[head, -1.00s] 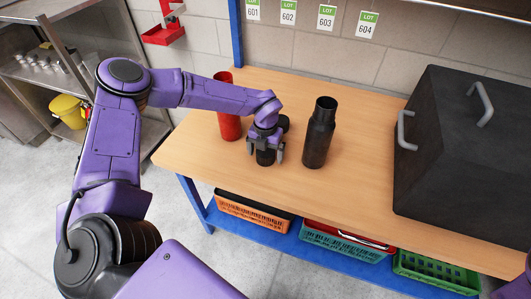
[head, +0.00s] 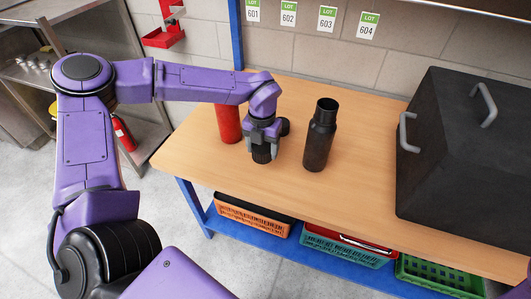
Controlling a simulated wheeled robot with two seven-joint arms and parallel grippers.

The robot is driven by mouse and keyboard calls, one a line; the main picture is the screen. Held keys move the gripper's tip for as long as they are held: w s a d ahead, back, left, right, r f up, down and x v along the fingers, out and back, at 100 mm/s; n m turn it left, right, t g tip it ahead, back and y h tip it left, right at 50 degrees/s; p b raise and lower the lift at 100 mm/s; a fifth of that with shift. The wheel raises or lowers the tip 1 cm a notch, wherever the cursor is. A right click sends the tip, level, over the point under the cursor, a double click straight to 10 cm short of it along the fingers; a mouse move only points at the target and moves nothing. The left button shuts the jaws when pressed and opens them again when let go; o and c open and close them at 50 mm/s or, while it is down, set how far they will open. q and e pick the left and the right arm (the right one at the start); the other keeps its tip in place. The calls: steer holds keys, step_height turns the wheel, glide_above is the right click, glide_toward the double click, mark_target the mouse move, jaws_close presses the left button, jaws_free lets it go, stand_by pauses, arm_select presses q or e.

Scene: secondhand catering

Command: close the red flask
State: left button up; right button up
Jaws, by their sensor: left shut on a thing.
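The red flask (head: 229,124) stands upright at the back left of the wooden table; my left arm hides its top. My left gripper (head: 262,146) points down to the right of the red flask and is shut on a black cap (head: 261,154). Whether this cap touches the table or is slightly above it, I cannot tell. A second dark round cap (head: 284,126) lies just behind the gripper, partly hidden. A black flask (head: 319,140) stands upright to the right with an open-looking mouth. My right gripper is not in view.
A large black box with grey handles (head: 455,150) fills the table's (head: 365,190) right side. Crates sit on the blue shelf below, including an orange one (head: 252,219). Table space in front of the flasks is clear. A red fire extinguisher (head: 123,134) stands beyond my left arm.

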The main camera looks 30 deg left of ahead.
arm_select(q)
steer(key=s+d+r+b, duration=0.2)
steer(key=s+r, duration=0.3)
steer(key=s, duration=0.4)
steer(key=shift+s+d+r, duration=0.2)
steer(key=shift+s+d, duration=0.05)
steer(key=shift+d, duration=0.5)
steer(key=w+d+f+n, duration=0.2)
steer(key=w+d+n, duration=0.1)
steer(key=n, duration=1.3)
steer(key=w+d+f+n, duration=0.2)
steer(key=w+d+n, duration=0.2)
steer(key=n, duration=1.3)
steer(key=shift+w+d+f, duration=0.15)
steer(key=shift+w+f, duration=0.2)
steer(key=shift+w, duration=0.8)
